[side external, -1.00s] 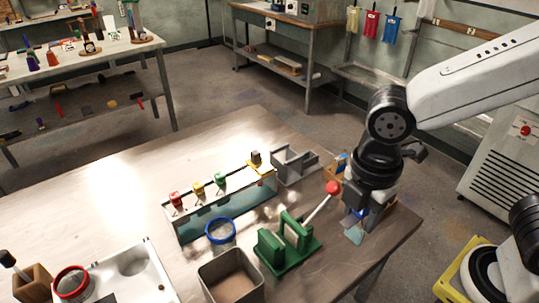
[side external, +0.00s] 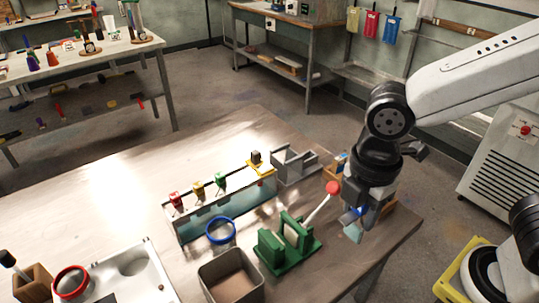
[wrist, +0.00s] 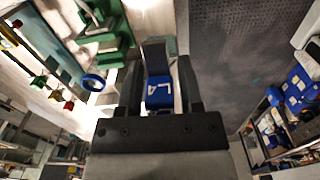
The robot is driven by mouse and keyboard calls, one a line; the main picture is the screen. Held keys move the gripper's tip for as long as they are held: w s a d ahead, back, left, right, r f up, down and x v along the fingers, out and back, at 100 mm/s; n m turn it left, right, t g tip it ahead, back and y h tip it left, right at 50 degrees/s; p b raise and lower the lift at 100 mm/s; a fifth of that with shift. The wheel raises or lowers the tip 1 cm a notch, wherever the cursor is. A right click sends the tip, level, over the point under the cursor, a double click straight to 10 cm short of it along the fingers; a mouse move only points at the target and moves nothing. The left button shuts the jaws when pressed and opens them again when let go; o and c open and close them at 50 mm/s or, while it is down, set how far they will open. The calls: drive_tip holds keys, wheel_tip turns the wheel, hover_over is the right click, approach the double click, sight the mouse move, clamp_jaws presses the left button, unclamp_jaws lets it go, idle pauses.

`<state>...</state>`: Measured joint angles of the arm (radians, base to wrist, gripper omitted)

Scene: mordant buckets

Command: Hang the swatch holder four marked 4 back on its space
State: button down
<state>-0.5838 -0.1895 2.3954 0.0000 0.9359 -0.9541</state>
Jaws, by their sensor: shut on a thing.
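My gripper (wrist: 160,88) is shut on the blue swatch holder (wrist: 160,97), which shows a white 4 in the wrist view. In the side view my gripper (side external: 355,212) is low over the right end of the table, and a pale blue-grey piece (side external: 353,234) hangs below its fingers. Whether that piece touches the table is unclear. A long clear tank (side external: 187,238) with a rail stands left of my gripper. Red (side external: 176,200), yellow (side external: 199,189) and green (side external: 221,180) holders hang along it. A yellow bracket with a dark block (side external: 257,160) sits at its right end.
A green press (side external: 285,250) with a red-knobbed lever (side external: 332,188) stands between tank and gripper. A blue-rimmed jar (side external: 221,232), a grey bin (side external: 233,278) and a grey divided tray (side external: 293,165) are nearby. The table's edge is close to my gripper.

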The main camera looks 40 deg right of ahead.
drive_tip(key=w+a+f+m, duration=0.1)
drive_tip(key=w+m, duration=0.7)
drive_tip(key=w, duration=0.7)
drive_tip(key=w+a+f+m, duration=0.1)
drive_tip(key=w+a+m, duration=0.1)
drive_tip(key=w+m, duration=0.7)
drive_tip(key=shift+w+a+m, duration=0.3)
drive_tip(key=shift+w, duration=2.95)
drive_tip(key=shift+f, duration=0.25)
drive_tip(key=shift+f, duration=5.15)
drive_tip(key=shift+c, duration=0.9)
unclamp_jaws()
